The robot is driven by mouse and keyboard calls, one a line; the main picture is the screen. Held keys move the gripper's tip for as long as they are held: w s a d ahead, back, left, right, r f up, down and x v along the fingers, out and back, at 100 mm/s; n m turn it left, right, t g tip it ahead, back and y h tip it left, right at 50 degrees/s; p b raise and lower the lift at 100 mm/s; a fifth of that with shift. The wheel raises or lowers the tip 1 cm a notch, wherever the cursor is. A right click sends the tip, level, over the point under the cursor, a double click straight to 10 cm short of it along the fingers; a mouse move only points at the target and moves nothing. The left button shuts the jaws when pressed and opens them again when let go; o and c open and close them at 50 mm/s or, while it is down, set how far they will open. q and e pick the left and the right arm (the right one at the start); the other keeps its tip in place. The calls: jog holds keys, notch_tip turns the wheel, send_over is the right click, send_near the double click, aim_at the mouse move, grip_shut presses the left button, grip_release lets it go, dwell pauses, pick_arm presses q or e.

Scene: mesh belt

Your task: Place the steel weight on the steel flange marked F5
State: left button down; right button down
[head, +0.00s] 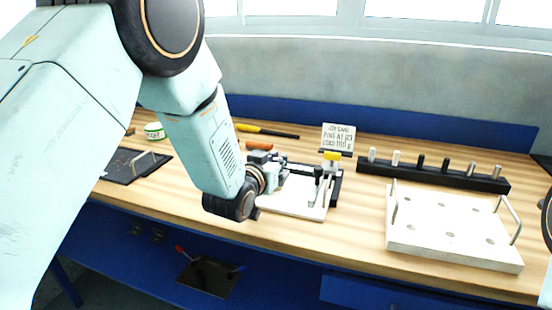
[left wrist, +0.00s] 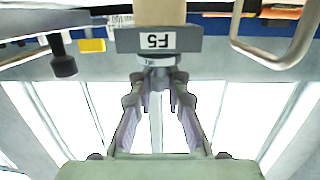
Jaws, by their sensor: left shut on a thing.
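My left gripper (head: 268,176) reaches in from the left over the white board at the middle of the bench. In the left wrist view the gripper (left wrist: 160,78) has its fingers closed in on a small round silver piece, which looks like the steel weight (left wrist: 158,61). A grey block labelled F5, the flange (left wrist: 132,40), shows right beyond the weight; its label appears upside down. The weight's edge overlaps the block in the picture, and I cannot tell whether they touch. In the head view my arm and gripper hide the weight, and I cannot make out the F5 label.
The white board (head: 292,205) bears a fixture with a black knob (head: 318,171) and yellow part (head: 331,156). A job card (head: 338,137) stands behind. To the right are a black pin rack (head: 432,173) and a handled silver plate (head: 455,252). A black handled tray (head: 125,167) lies left.

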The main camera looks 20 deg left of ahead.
pick_arm(q)
jog(key=shift+a+f, duration=0.1)
jog(key=shift+f, duration=0.1)
jog(key=c, duration=1.3)
grip_release()
jog(key=shift+r, duration=0.5)
jog(key=shift+s+r+p, duration=0.2)
jog(key=shift+s+p, duration=0.1)
jog(key=shift+p, duration=0.1)
jog(key=s, duration=0.3)
jog(key=s+r, duration=0.1)
jog(key=s, duration=0.3)
jog(key=s+a, duration=0.1)
jog(key=s, duration=0.3)
jog(key=shift+s+r+p, duration=0.2)
jog(key=shift+r+p, duration=0.15)
